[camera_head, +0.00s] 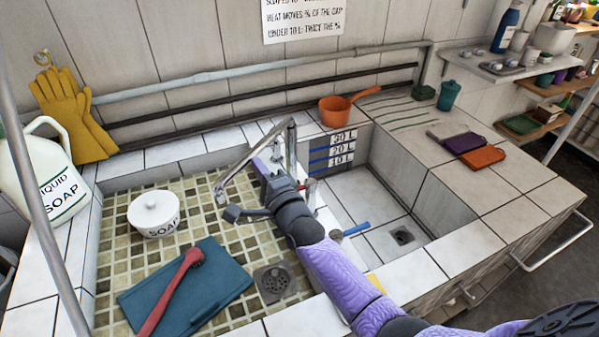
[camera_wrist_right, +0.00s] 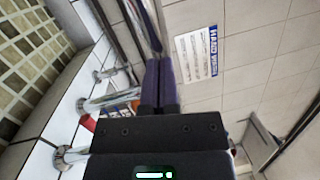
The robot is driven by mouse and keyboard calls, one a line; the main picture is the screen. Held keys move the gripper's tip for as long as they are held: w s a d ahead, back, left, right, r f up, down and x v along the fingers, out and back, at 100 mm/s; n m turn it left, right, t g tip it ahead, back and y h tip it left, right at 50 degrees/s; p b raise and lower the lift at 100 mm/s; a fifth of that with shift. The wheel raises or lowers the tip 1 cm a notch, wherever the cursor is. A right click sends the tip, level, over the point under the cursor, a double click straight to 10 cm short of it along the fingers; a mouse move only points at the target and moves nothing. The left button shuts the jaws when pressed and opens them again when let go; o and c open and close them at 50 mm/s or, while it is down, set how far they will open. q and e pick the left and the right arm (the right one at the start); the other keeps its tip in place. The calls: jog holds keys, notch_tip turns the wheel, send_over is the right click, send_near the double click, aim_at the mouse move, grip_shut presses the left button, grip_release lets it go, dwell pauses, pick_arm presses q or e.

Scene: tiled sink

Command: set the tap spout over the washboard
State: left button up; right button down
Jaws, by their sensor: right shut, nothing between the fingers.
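The chrome tap spout (camera_head: 255,160) slants from its upright down to the left, over the left basin. My right gripper (camera_head: 262,166) is beside the tap's upright, partly hidden by its own wrist. In the right wrist view its purple fingers (camera_wrist_right: 160,84) are shut with nothing between them. A long shiny bar, likely the spout (camera_wrist_right: 134,22), runs just beyond the fingertips; I cannot tell whether they touch it. No washboard is plain to me; the green-lined tile slab (camera_head: 400,108) at the back right may be it. My left gripper is not in view.
In the left basin are a white soap pot (camera_head: 154,214), a teal flat piece (camera_head: 215,285) and a red brush (camera_head: 170,290). An orange pan (camera_head: 336,112) stands behind the right basin. A blue-handled thing (camera_head: 352,230) lies near my right forearm. Wall pipes (camera_head: 200,82) run behind.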

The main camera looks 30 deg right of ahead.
jog(key=shift+w+a+b, duration=0.35)
jog(key=shift+w+a, duration=0.35)
jog(key=shift+w, duration=0.1)
